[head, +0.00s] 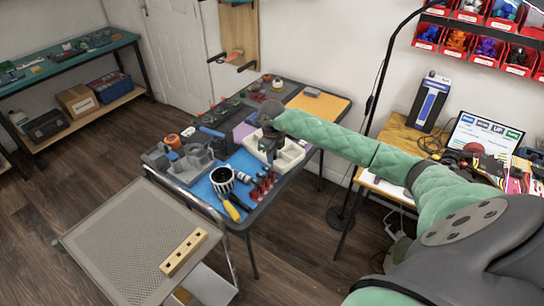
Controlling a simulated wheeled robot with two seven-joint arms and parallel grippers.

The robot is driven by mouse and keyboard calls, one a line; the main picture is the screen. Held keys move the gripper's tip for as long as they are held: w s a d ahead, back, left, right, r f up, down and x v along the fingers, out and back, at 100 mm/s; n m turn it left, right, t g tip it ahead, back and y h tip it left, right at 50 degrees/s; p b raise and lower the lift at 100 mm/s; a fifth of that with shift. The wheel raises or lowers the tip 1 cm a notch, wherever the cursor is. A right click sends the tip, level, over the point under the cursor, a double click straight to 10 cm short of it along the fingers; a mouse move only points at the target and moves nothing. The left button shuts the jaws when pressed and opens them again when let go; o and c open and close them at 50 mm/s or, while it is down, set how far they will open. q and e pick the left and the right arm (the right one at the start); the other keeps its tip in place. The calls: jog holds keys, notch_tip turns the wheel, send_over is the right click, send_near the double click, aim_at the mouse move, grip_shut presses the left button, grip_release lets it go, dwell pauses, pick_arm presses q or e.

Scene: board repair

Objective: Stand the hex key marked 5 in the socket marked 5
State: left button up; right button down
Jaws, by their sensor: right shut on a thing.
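My right gripper (269,148) points down at the white compartment tray (287,158) on the dark worktable. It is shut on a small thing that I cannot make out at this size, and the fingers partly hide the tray. No hex key can be told apart in this view, and no mark 5 is readable. A light wooden block (184,252) with a row of dark holes lies on the grey mesh top of the cart, to the left and nearer than the gripper. Any marks on it are too small to read. My left gripper is not in view.
The cart (130,235) is mostly bare around the block. Its rail (190,203) stands between it and the worktable. A striped cup (222,180), a yellow-handled tool (233,211) and red items (263,186) crowd the worktable's near end. A lamp pole (375,95) stands behind my arm.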

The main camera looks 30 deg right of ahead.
jog(key=shift+f+b, duration=1.9)
dwell(1.0)
dwell(0.4)
jog(key=c, duration=1.2)
grip_release()
jog(key=shift+r+p, duration=1)
jog(key=shift+r, duration=2.5)
